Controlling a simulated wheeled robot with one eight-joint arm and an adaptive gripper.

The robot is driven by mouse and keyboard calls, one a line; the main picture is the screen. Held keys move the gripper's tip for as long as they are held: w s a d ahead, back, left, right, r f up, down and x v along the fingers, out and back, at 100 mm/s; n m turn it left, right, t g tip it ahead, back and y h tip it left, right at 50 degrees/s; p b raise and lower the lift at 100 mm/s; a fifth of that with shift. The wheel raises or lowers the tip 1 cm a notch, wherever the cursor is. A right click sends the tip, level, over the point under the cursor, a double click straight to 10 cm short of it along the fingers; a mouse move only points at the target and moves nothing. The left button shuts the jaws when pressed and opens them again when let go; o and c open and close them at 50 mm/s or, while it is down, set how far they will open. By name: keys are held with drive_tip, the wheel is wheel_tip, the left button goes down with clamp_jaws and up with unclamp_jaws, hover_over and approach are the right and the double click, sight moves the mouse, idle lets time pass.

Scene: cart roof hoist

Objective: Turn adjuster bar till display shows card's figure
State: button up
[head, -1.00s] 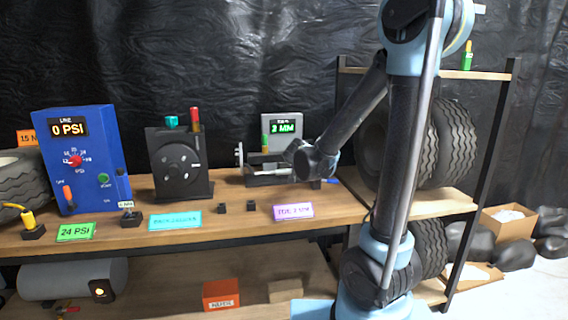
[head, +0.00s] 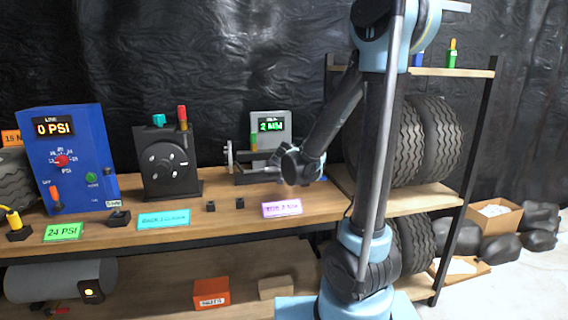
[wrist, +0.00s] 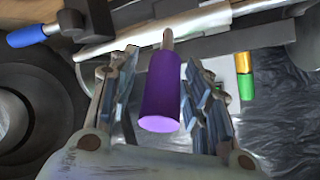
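The toe gauge is a grey box on the bench with a green-lit display (head: 271,125) that reads 2 MM. A purple card (head: 282,208) lies on the bench edge in front; its small print is blurred now but appears to read 2 MM. In the wrist view, the purple grip (wrist: 161,92) of the adjuster bar stands between my gripper's fingers (wrist: 163,95). The fingers are spread around it, with a gap showing at its left; contact on the right is unclear. In the head view my gripper (head: 302,166) is at the gauge's right front, and my wrist hides the grip.
A blue pressure box (head: 68,160) reading 0 PSI and a black dial unit (head: 166,163) stand to the left. Green (head: 64,231) and cyan (head: 163,219) cards and small black blocks line the bench front. A tyre rack (head: 411,203) stands at the right.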

drive_tip(key=v, duration=1.1)
drive_tip(key=shift+s+r, duration=0.2)
drive_tip(key=shift+s, duration=0.15)
idle(0.3)
drive_tip(key=s+d+f+n+g+h, duration=0.1)
drive_tip(key=s+d+f+g, duration=0.3)
drive_tip(key=d, duration=0.3)
drive_tip(key=s+d+f+g+h, duration=0.2)
drive_tip(key=s+d+f, duration=0.2)
drive_tip(key=s+d, duration=0.35)
drive_tip(key=s+d+f+n+g+y, duration=0.1)
drive_tip(key=s+f+n+g+y, duration=0.2)
drive_tip(key=s+f, duration=0.4)
drive_tip(key=s+n+g, duration=0.1)
drive_tip(key=s+g, duration=0.1)
drive_tip(key=s, duration=0.6)
drive_tip(key=shift+n, duration=0.4)
